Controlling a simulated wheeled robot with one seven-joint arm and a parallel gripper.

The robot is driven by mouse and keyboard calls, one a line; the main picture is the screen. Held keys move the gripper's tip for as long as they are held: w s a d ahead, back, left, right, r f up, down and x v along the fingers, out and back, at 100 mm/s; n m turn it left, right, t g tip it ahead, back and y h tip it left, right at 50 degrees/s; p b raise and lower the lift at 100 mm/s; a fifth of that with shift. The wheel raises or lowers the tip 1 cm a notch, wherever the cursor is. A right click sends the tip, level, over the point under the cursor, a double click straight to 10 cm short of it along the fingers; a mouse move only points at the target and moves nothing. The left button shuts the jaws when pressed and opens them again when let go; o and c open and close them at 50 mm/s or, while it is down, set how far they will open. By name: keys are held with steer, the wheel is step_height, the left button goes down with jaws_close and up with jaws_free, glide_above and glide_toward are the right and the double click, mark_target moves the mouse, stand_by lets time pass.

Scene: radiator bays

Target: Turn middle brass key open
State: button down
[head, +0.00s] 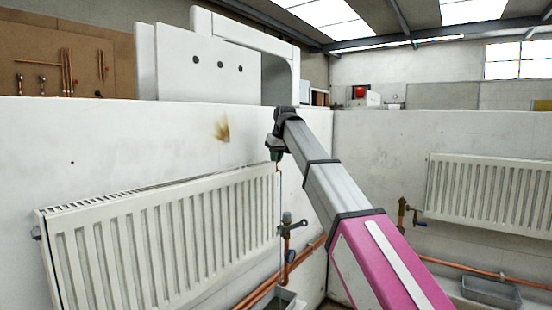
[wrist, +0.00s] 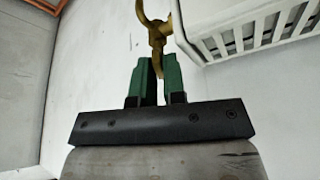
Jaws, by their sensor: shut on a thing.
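My gripper (wrist: 156,66) has green fingers and is shut on a brass key (wrist: 157,40). In the wrist view the key's stem runs between the fingertips, and its curved part extends beyond them to the top edge, beside a white radiator's end (wrist: 250,28). In the head view my gripper (head: 275,153) is at the upper right corner of the left radiator (head: 165,235), with a small brass-coloured bit just below its fingers. Whether the key touches the radiator or sits on a fitting cannot be told. No other brass key can be made out clearly.
A valve with a lever (head: 290,225) and copper pipe stands right of the left radiator, above a grey tray (head: 282,299).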

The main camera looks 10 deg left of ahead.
stand_by(0.4)
steer(key=c, duration=1.5)
jaws_free()
steer(key=shift+c, duration=0.2)
steer(key=v, duration=1)
steer(key=shift+s+r, duration=0.2)
steer(key=shift+r, duration=0.15)
steer(key=shift+d+f, duration=0.1)
steer(key=shift+d, duration=0.05)
